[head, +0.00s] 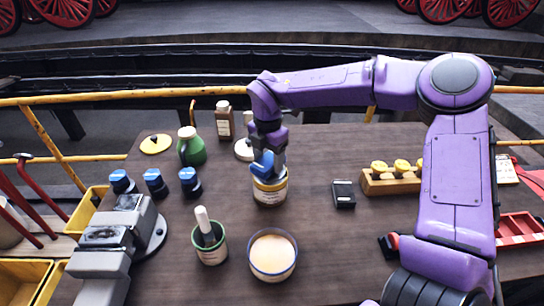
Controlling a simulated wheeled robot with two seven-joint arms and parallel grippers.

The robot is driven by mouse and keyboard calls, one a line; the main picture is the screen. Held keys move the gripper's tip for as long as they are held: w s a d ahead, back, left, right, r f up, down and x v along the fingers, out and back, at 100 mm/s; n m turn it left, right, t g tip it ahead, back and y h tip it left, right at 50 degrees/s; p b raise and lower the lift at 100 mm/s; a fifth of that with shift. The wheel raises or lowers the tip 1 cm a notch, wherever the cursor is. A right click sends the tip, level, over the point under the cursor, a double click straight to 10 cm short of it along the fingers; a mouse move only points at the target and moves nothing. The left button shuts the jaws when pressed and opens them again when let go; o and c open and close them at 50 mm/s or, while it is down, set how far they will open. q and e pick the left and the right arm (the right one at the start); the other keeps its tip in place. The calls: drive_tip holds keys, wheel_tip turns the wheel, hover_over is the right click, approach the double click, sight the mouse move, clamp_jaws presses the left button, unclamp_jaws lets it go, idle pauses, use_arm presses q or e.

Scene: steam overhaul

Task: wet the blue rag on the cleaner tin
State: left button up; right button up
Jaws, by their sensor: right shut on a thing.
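The cleaner tin (270,193) stands upright on the workbench near the middle, with a cream and yellow label. My right gripper (268,158) points down over the tin, at the end of the purple arm that reaches in from the right. It is shut on the blue rag (262,164), which sits at the mouth of the tin. Whether the rag touches the liquid is hidden. My left gripper is not in view.
A green bottle (191,147) and blue-capped items (155,182) are left. A grey vise (115,240) stands front left. A black box (343,194) lies right.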

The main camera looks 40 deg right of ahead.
drive_tip(key=shift+w+d+f, duration=0.1)
drive_tip(key=shift+w, duration=0.3)
drive_tip(key=shift+s, duration=0.15)
drive_tip(key=shift+s+r, duration=0.3)
drive_tip(key=shift+s, duration=0.25)
drive_tip(key=shift+s+r, duration=0.3)
drive_tip(key=shift+s, duration=0.2)
drive_tip(key=shift+w+f, duration=0.5)
drive_tip(key=shift+w, duration=0.2)
drive_tip(key=shift+s, duration=0.35)
use_arm(q)
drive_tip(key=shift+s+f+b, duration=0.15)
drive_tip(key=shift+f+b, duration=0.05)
drive_tip(key=shift+b, duration=0.15)
use_arm(e)
drive_tip(key=shift+w+f, duration=0.15)
drive_tip(key=shift+f, duration=0.1)
use_arm(q)
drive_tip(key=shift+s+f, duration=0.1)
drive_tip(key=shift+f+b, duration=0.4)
drive_tip(key=shift+b, duration=0.15)
use_arm(e)
drive_tip(key=shift+f, duration=0.5)
